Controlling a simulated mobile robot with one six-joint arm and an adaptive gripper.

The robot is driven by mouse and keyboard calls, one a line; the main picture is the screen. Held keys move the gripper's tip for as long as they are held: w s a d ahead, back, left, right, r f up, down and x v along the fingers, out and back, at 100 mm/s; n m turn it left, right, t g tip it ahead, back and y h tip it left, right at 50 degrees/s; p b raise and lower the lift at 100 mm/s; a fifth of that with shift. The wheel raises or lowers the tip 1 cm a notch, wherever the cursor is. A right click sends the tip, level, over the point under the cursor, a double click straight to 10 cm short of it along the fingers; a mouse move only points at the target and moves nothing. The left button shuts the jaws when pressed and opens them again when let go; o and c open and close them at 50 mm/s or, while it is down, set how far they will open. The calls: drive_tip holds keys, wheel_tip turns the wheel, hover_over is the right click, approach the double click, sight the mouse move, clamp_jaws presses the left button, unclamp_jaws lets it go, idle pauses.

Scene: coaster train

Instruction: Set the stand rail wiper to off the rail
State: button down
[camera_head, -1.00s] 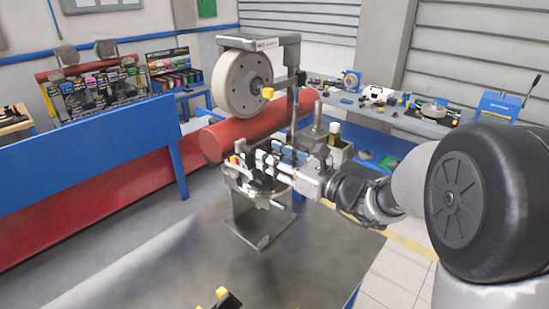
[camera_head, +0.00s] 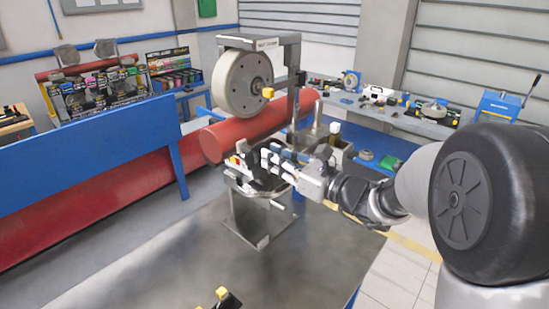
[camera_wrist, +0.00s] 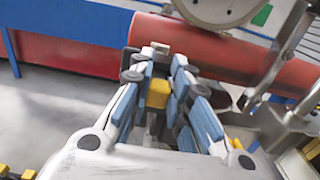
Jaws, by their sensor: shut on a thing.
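The test stand (camera_head: 254,233) is a grey metal frame with a large pale wheel (camera_head: 243,85) at its top. My gripper (camera_head: 250,162) reaches in from the right, below the wheel and just in front of the red cylinder's end. In the wrist view, a yellow block (camera_wrist: 157,94) sits between the blue-padded fingers of my gripper (camera_wrist: 160,72), which are closed around it. The block appears to be the wiper's grip; its link to the rail is hidden by the fingers. Whether the wiper touches the rail cannot be told.
A red cylinder (camera_head: 228,137) lies close behind my gripper. A blue barrier (camera_head: 90,150) runs along the left. Yellow-and-black parts (camera_head: 224,298) lie at the front. The grey floor at front left is clear.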

drive_tip(key=v, duration=0.4)
drive_tip(key=shift+s+d, duration=0.1)
drive_tip(key=shift+s, duration=0.05)
drive_tip(key=c, duration=2)
unclamp_jaws()
drive_tip(key=o, duration=0.3)
drive_tip(key=shift+s+d, duration=0.15)
drive_tip(key=shift+d, duration=0.05)
drive_tip(key=shift+o, duration=1.1)
drive_tip(key=shift+a, duration=0.1)
drive_tip(key=v, duration=1.2)
